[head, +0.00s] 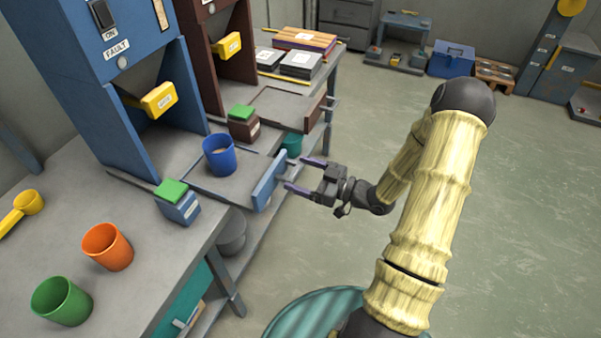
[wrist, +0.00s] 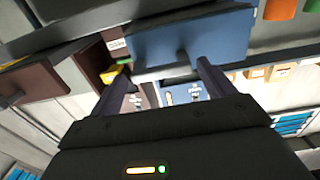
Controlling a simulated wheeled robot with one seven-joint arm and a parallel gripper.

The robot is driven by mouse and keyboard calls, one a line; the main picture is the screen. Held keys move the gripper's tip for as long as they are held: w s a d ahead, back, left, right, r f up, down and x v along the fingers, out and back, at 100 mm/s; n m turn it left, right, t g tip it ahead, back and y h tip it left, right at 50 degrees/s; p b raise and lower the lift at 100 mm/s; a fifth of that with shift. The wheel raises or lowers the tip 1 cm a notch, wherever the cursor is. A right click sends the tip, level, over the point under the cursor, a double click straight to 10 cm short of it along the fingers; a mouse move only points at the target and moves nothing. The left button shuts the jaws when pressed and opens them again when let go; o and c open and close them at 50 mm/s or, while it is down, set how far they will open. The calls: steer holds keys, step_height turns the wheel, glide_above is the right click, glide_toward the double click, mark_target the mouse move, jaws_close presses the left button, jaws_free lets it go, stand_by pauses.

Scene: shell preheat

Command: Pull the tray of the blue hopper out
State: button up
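The blue hopper (head: 130,75) stands on the bench. Its grey tray (head: 228,188) lies below it, with a blue front panel (head: 268,182) at the bench's edge; this panel also fills the upper middle of the wrist view (wrist: 215,35). A blue cup (head: 219,155) with pale contents stands on the tray. My gripper (head: 302,174) is open in front of the panel. In the wrist view its two fingers (wrist: 165,70) are wide apart, with a grey handle bar (wrist: 165,71) across the gap between them. I cannot tell whether they touch it.
A brown hopper (head: 222,45) with its own tray front (head: 314,112) is beside the blue one. Blue (head: 178,202) and brown (head: 243,122) blocks with green tops flank the tray. Orange (head: 107,247) and green (head: 62,301) cups stand nearer.

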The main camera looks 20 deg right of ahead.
steer(key=shift+o, duration=0.4)
steer(key=shift+r, duration=0.1)
steer(key=shift+a, duration=0.15)
steer(key=v, duration=1.7)
steer(key=shift+s, duration=0.1)
